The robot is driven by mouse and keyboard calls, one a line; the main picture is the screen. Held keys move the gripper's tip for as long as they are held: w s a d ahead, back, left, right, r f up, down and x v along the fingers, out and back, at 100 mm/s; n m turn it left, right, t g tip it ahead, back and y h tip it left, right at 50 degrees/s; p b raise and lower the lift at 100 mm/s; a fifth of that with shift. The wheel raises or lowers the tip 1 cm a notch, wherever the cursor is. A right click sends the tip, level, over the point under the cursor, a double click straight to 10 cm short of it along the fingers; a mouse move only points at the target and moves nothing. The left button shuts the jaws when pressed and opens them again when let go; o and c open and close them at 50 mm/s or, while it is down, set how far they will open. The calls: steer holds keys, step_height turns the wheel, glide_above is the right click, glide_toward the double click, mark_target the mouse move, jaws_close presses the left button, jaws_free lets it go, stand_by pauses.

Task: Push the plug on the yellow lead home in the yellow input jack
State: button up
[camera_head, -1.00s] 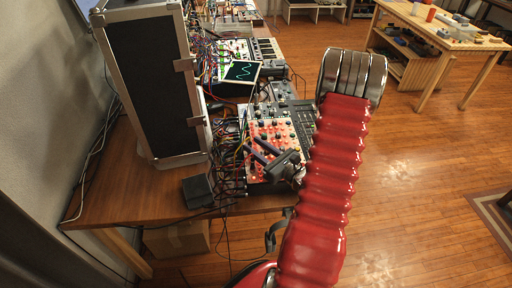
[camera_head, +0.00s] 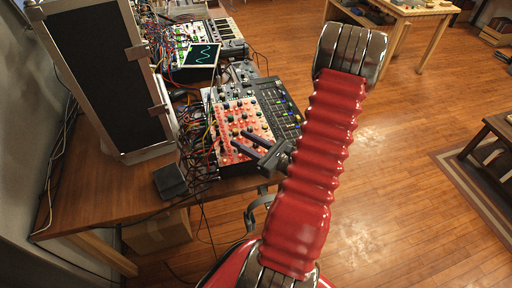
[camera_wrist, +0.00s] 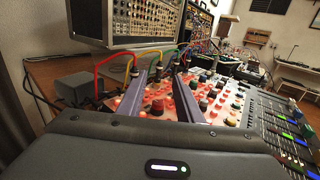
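The yellow lead (camera_wrist: 147,53) arches over the left of the red-lit panel in the wrist view, between a red lead (camera_wrist: 107,60) and a green lead (camera_wrist: 180,50). A dark plug (camera_wrist: 159,72) at its end stands about upright, beyond and between my fingertips. The yellow input jack cannot be made out, nor how deep the plug sits. My gripper (camera_wrist: 160,88) is open, its two purple-grey fingers apart with nothing between them that I can see. In the head view my gripper (camera_head: 237,140) is over the near part of the red-lit panel (camera_head: 240,118).
A tall black case (camera_head: 100,75) stands on the wooden table (camera_head: 95,195), left of the panel. A small dark box (camera_head: 170,180) sits near the table's front edge. Many cables crowd the panel's left side. A fader mixer (camera_wrist: 280,135) lies to the right.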

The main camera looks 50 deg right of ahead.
steer(key=shift+s+d, duration=0.1)
steer(key=shift+s, duration=2.3)
